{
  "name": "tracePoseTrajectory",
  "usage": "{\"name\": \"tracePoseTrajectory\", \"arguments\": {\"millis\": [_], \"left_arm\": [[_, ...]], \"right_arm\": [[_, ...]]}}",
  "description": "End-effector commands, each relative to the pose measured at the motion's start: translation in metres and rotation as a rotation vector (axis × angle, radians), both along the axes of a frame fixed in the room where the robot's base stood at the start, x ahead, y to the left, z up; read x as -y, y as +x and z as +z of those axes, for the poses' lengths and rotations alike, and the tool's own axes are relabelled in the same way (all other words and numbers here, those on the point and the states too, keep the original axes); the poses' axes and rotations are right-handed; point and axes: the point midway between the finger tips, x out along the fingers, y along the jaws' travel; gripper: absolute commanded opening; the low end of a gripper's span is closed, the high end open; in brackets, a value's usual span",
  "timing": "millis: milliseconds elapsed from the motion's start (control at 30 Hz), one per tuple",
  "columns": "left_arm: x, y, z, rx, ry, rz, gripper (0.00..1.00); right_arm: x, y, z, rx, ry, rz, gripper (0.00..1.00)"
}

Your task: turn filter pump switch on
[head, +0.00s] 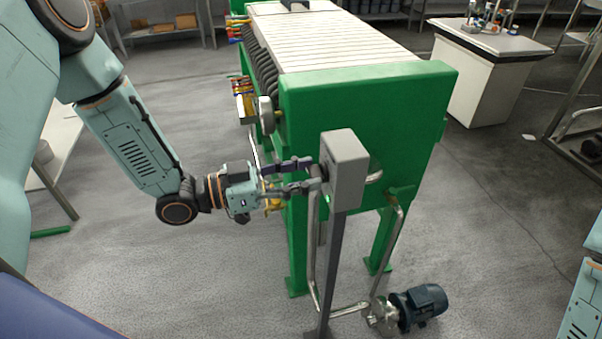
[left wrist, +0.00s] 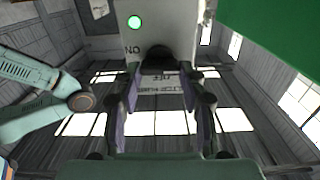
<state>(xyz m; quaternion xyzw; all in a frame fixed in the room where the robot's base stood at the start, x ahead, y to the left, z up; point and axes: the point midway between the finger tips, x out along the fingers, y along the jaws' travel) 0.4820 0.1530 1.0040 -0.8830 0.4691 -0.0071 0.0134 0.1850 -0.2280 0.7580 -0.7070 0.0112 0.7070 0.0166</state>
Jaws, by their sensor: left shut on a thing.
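The grey filter pump switch box (head: 346,170) stands on a post in front of the green filter press (head: 365,110). In the left wrist view the box (left wrist: 180,20) shows a bright green lamp (left wrist: 135,22), an ON mark at the left and an OFF mark below, with the lettering upside down. My left gripper (head: 308,176) is at the box's left face, shut on the dark switch knob (left wrist: 168,58). In the left wrist view its fingers (left wrist: 162,80) stand on both sides of the knob. The knob's exact setting is partly hidden. My right gripper is out of view.
A pump motor (head: 422,305) with steel pipes (head: 313,250) sits on the floor below the box. A yellow part (head: 272,206) shows behind the left gripper. A white-topped bench (head: 490,40) stands at the back right. The floor at centre left is clear.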

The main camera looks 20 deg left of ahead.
Motion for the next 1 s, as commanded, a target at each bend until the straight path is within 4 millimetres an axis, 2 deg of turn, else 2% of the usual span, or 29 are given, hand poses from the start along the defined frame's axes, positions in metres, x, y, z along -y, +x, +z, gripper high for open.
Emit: {"name": "tracePoseTrajectory", "arguments": {"millis": [333,367,600,1000], "left_arm": [[-0.0002,-0.0002,-0.0005,-0.04,-0.026,0.001,0.1],[-0.0002,-0.0002,-0.0004,-0.04,-0.026,0.001,0.44],[-0.0001,-0.0002,-0.0002,-0.04,-0.025,0.0,0.64],[-0.0036,-0.0017,0.0003,-0.038,-0.026,0.001,0.64]], "right_arm": [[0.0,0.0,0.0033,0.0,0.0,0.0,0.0],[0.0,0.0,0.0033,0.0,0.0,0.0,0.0],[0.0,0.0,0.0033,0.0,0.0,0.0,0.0],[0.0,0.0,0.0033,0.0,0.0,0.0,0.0]]}}
